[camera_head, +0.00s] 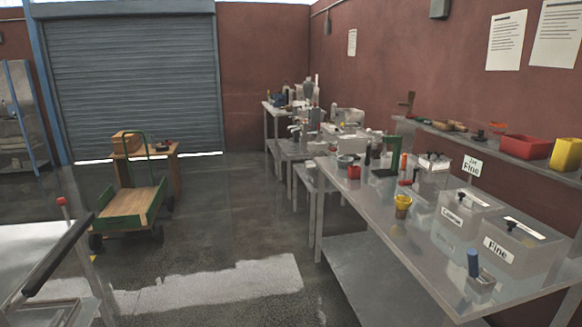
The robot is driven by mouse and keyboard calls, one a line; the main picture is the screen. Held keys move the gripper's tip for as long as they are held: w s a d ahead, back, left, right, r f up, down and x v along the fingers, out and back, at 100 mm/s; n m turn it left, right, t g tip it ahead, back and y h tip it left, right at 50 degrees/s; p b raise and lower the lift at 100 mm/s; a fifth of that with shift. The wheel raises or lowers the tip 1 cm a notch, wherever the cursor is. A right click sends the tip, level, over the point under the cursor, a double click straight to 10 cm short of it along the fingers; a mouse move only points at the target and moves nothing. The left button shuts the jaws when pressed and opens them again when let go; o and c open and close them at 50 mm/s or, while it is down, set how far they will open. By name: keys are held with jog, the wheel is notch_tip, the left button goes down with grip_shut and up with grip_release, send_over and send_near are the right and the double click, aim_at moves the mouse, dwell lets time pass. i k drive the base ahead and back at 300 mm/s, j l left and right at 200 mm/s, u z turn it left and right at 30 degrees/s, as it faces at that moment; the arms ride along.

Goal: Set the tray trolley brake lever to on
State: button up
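A metal trolley (28,245), likely the tray trolley, is cut off at the lower left edge of the head view. It has a flat grey top and a long black bar (57,257) slanting along its right side. A thin upright lever with a red knob (62,201) rises at its far side, likely the brake lever. Its base is hidden behind the trolley top, and I cannot tell its on or off setting. My gripper is not in view.
A green-framed wooden cart (135,207) stands on the open floor beyond the trolley. A long metal bench (400,235) with labelled bins (510,250) runs along the right. The floor (225,230) between is clear. A roller shutter (135,85) closes the back.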

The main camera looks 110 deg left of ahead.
aim_at(61, 202)
jog(key=u, duration=5)
jog(key=i+l, duration=0.1)
jog(key=i, duration=0.25)
jog(key=i+l+u, duration=0.1)
jog(key=i, duration=0.25)
